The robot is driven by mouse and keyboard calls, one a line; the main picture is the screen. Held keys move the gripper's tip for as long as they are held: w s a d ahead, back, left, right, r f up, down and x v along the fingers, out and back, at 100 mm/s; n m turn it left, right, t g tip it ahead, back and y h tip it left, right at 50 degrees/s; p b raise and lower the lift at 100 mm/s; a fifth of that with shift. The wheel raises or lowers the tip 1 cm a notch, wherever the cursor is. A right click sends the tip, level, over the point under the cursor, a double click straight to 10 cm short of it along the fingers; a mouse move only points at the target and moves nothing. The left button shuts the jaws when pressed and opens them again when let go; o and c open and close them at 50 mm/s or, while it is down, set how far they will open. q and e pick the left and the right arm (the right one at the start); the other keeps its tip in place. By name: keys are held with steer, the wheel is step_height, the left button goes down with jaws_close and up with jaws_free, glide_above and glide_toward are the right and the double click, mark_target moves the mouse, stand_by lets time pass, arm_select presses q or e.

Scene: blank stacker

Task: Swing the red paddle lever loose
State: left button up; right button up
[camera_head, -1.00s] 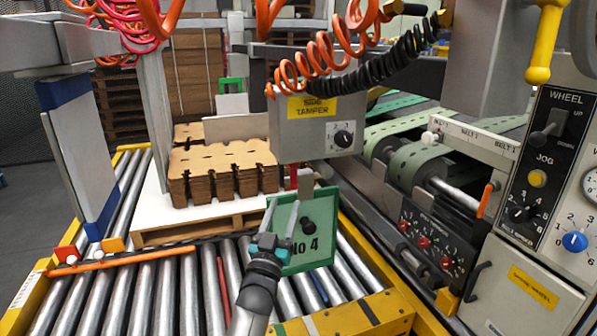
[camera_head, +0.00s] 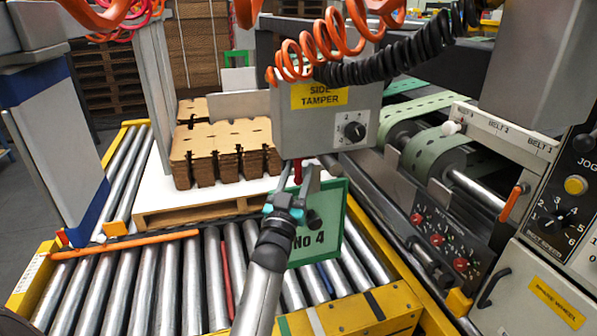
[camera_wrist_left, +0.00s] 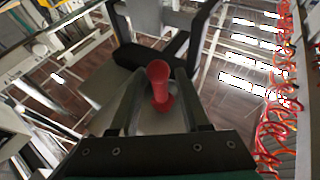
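The red paddle lever (camera_wrist_left: 160,82) shows in the left wrist view as a red stem with a flared end, between my two fingers. My left gripper (camera_wrist_left: 156,98) is open, with a finger on either side of it and visible gaps. In the head view, my left gripper (camera_head: 303,183) points up just under the grey side tamper box (camera_head: 318,120). A narrow red piece (camera_head: 298,172), seemingly the lever, shows beside the fingertips there. Whether the fingers touch it cannot be told. My right gripper is in neither view.
A green "No 4" sign (camera_head: 328,240) stands close behind my left wrist. A pallet (camera_head: 165,216) with stacked brown cardboard (camera_head: 222,142) sits on the rollers to the left. Coiled orange hoses (camera_head: 335,55) hang above. A control panel (camera_head: 562,200) stands at right.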

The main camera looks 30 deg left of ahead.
arm_select(q)
jaws_close()
stand_by(1.2)
